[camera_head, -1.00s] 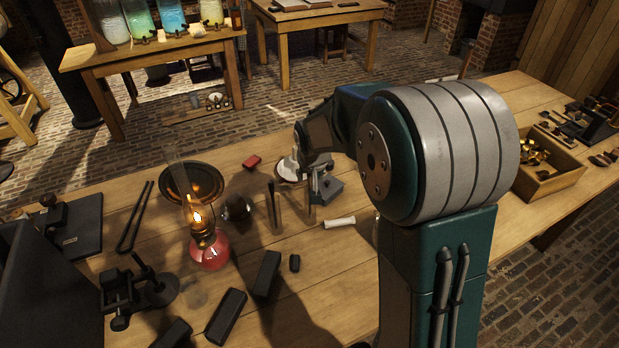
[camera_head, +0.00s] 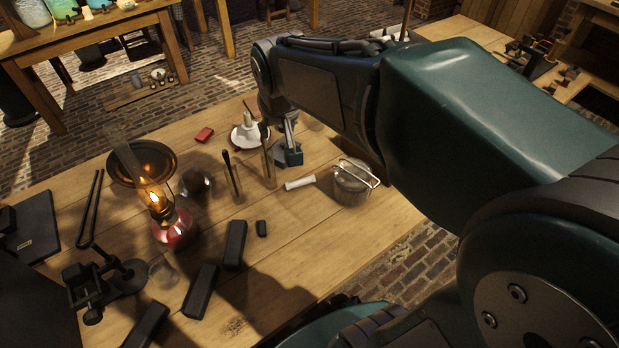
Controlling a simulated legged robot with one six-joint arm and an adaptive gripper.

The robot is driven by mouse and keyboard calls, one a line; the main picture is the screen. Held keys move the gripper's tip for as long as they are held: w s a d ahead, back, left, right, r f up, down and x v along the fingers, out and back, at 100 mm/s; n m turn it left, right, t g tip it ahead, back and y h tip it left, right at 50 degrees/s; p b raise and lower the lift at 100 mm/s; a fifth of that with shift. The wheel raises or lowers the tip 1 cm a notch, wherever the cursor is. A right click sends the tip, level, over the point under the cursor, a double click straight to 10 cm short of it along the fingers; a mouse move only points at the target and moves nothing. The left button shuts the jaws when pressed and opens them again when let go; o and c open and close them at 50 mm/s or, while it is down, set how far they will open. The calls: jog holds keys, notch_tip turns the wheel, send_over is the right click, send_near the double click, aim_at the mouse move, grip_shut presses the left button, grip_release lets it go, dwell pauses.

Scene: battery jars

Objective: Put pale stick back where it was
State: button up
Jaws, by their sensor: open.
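A short pale stick (camera_head: 300,183) lies flat on the wooden table (camera_head: 285,235), left of a lidded pot with a wire handle (camera_head: 352,184). My gripper (camera_head: 277,128) points down at the end of my arm, above the back of the table. It is open, with nothing visible in it, and is apart from the stick, behind it and to the left. My arm hides part of the gripper. A small blue-grey block-like object (camera_head: 288,155) stands just below it, and a white candle on a dish (camera_head: 247,138) is to its left.
A lit oil lamp (camera_head: 175,225), a round dark dish (camera_head: 143,162) and glass holders with dark sticks (camera_head: 233,180) stand to the left. Several black blocks (camera_head: 234,245) lie in front. A red block (camera_head: 204,134) lies behind. The table's front right is bare.

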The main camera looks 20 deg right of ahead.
jog(key=s+n, duration=0.1)
jog(key=s, duration=1.5)
jog(key=shift+s+r+t, duration=0.2)
jog(key=shift+s+t, duration=0.2)
